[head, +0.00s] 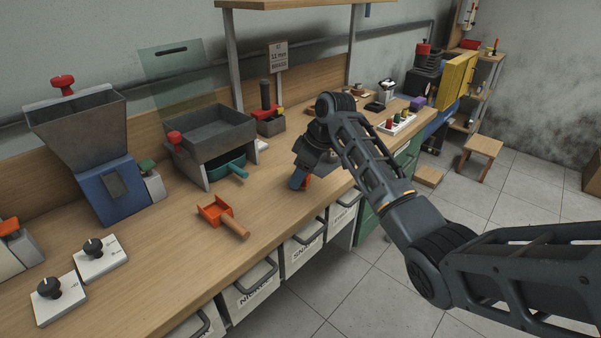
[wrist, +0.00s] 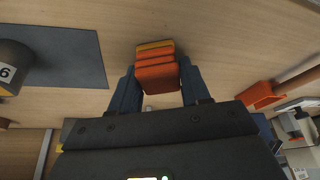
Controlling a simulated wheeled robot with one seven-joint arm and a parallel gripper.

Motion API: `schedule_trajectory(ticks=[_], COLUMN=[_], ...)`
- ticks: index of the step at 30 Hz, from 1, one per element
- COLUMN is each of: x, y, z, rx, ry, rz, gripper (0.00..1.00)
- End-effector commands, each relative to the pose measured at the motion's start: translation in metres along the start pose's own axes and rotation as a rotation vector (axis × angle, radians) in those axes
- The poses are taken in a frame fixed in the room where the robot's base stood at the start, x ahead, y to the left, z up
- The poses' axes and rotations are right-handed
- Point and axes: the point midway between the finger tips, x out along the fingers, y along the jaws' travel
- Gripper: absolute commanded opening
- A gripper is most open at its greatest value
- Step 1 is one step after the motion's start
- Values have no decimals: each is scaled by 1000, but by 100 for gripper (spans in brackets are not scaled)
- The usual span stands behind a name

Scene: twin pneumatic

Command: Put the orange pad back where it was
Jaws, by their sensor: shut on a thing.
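My gripper (head: 300,183) is low over the front of the wooden bench, right of the middle in the head view. In the wrist view its two blue-grey fingers (wrist: 158,88) are closed on the sides of an orange pad (wrist: 158,76). Thinner orange and yellow-orange layers show just beyond the pad; I cannot tell whether they are part of it or separate pieces. In the head view only a small orange patch of the pad (head: 307,181) shows beside the fingers. I cannot tell whether it touches the bench.
An orange scoop (head: 216,211) with a wooden handle lies left of my gripper. A dark mat (wrist: 65,60) lies left in the wrist view. A tray of small pegs (head: 397,124) is further right.

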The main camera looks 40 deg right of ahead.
Motion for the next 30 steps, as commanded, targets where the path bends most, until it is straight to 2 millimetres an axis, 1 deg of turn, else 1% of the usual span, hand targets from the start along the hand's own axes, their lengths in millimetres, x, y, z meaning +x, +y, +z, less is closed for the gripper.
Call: schedule_trajectory(ticks=[10,11,18,19,26,30], x=[3,3,2,2,2,-8], y=[0,0,0,0,1,1], z=[1,1,1,1,1,-1], rx=[0,0,0,0,0,0], ry=[1,1,1,1,1,2], rz=[0,1,1,1,1,2], gripper=[22,47,70,72,72,72])
